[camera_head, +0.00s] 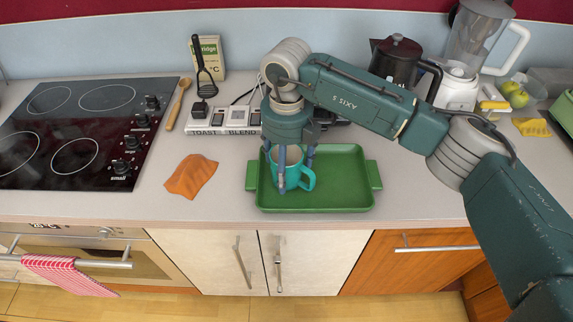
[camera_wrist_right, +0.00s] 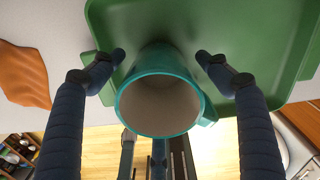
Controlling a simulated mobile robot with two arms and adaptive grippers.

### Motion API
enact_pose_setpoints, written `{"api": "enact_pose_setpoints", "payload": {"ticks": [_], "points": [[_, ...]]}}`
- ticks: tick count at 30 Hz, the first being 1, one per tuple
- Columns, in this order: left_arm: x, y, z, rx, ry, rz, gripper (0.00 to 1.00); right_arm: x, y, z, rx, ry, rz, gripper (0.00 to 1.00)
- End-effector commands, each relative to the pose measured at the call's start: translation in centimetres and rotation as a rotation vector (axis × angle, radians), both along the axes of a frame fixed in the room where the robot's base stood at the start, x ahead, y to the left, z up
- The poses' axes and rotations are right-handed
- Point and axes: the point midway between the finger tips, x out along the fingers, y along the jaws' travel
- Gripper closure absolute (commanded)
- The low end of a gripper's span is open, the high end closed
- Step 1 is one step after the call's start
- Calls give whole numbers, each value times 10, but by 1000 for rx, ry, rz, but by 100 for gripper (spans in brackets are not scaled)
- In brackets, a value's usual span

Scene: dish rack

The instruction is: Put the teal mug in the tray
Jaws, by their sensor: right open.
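The teal mug (camera_head: 303,179) stands upright in the left part of the green tray (camera_head: 345,200), with its handle to the right. In the right wrist view the mug (camera_wrist_right: 160,104) shows its pale, empty inside, and the tray (camera_wrist_right: 265,45) lies beneath it. My right gripper (camera_head: 288,180) points down over the mug. Its fingers are spread apart around the mug, and in the wrist view the two upper fingertips (camera_wrist_right: 160,56) stand clear of the mug's sides. Part of the mug is hidden behind the fingers in the head view. My left gripper is not in view.
An orange cloth (camera_head: 190,177) lies left of the tray, near a wooden spoon (camera_head: 178,105). The black stovetop (camera_head: 75,130) is further left. A black kettle (camera_head: 398,62) and a blender (camera_head: 470,50) stand behind. The counter right of the tray is partly free, under my arm.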

Motion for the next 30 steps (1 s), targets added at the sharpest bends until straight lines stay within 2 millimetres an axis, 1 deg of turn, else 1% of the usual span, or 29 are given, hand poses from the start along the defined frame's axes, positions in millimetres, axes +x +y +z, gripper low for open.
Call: {"api": "enact_pose_setpoints", "payload": {"ticks": [5, 12, 15, 18, 23, 30], "points": [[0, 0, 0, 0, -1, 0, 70, 2, 0, 23, 2, -6, 1, 24], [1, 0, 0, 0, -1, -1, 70, 1, 0, 75, 2, -6, 1, 24], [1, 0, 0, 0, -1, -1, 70, 1, 0, 94, 2, -6, 0, 24], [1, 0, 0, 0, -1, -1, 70, 1, 0, 107, 1, -4, 0, 24], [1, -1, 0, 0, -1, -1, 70, 1, 0, 118, 1, -3, 0, 24], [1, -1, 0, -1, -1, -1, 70, 1, 0, 120, 1, -2, 0, 24]]}}
